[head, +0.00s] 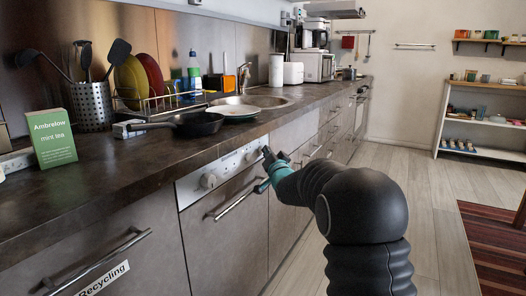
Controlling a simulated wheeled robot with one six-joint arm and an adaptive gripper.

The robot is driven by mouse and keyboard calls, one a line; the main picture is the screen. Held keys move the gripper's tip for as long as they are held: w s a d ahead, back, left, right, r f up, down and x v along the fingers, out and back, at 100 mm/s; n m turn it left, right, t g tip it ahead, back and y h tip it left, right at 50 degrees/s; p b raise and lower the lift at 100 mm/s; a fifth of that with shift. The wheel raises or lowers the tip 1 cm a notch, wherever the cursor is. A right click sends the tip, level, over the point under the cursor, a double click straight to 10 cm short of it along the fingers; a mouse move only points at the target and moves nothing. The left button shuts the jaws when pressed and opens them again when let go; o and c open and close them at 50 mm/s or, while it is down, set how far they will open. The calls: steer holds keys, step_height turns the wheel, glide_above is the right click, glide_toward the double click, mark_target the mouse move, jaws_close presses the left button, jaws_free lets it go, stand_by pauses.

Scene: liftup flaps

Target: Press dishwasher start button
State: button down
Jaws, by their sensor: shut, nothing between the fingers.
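The dishwasher (227,231) is built in under the counter, with a grey front, a bar handle (236,201) and a light control panel (196,186) along its top. A round knob (208,181) shows on the left part of the panel, and small controls (251,155) show towards its right end. Which one is the start button is too small to tell. My gripper (266,152) is shut and empty at the right end of the panel. Whether it touches the panel cannot be told. The gripper and arm hide part of the panel's right end and the handle's right end.
The dark countertop (110,172) overhangs just above the panel. A black frying pan (197,124) and a plate (235,111) stand on it, with a mint tea box (52,138) at left. A drawer marked Recycling (104,279) is left of the dishwasher.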

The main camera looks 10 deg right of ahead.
steer(key=shift+w+a+r, duration=0.2)
steer(key=shift+a+r, duration=0.05)
steer(key=shift+a, duration=0.25)
steer(key=shift+f, duration=0.25)
steer(key=shift+s+d+f+b, duration=0.2)
steer(key=shift+s+f+b, duration=0.2)
steer(key=shift+f+b, duration=0.35)
steer(key=shift+d+r, duration=0.1)
steer(key=shift+d, duration=0.05)
steer(key=shift+s+d, duration=0.1)
steer(key=shift+d, duration=0.1)
steer(key=shift+s+d+r+b, duration=0.1)
steer(key=shift+s+d+b, duration=0.1)
steer(key=shift+s+d, duration=0.35)
steer(key=shift+s+d+r+b, duration=0.1)
steer(key=shift+s+d+b, duration=0.2)
steer(key=shift+d, duration=0.5)
steer(key=shift+s+d+r+b, duration=0.1)
steer(key=shift+s+d, duration=0.4)
steer(key=shift+d, duration=0.15)
